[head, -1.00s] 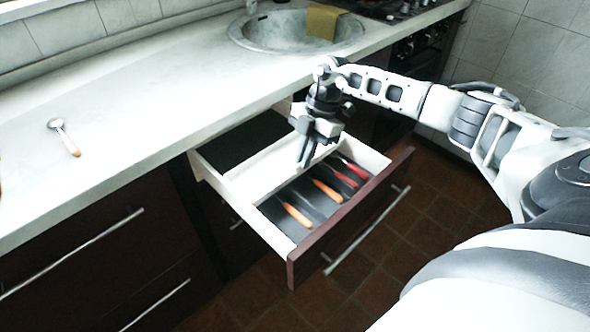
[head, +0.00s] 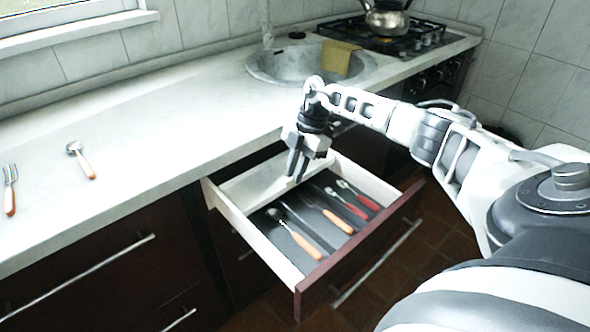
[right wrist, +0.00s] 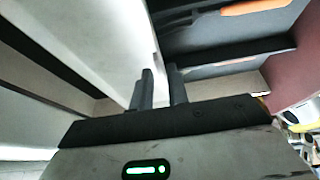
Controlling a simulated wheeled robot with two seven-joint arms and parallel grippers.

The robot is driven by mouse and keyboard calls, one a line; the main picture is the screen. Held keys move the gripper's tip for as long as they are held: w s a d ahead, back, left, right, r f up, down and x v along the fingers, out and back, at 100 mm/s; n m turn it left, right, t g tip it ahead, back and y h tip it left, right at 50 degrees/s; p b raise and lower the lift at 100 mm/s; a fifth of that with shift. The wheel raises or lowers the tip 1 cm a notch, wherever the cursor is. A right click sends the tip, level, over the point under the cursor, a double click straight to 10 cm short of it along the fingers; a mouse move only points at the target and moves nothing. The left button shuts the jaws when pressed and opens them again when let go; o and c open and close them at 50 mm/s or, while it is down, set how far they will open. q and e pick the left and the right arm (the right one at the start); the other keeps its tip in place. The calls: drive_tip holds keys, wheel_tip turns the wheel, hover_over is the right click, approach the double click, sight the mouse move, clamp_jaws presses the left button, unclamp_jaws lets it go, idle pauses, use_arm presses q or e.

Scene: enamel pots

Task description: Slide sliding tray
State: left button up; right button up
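The sliding tray (head: 262,182) is a pale, shallow insert lying across the back part of the open drawer (head: 372,242). Its back reaches close to the counter's front edge. My right gripper (head: 297,167) points down at the tray's front wall. In the right wrist view its two fingers (right wrist: 161,88) stand a small gap apart, with the pale tray wall (right wrist: 157,50) running up between them; they appear closed on it. The finger ends are partly hidden against the wall. My left gripper is not in view.
Orange-handled and red-handled cutlery (head: 305,245) lies in the drawer's dark front section. A spoon (head: 80,158) and a fork (head: 10,190) lie on the counter (head: 150,130). A sink (head: 290,68) and a stove with a kettle (head: 387,18) are behind.

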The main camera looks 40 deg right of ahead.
drive_tip(key=v, duration=1.6)
drive_tip(key=shift+a, duration=0.1)
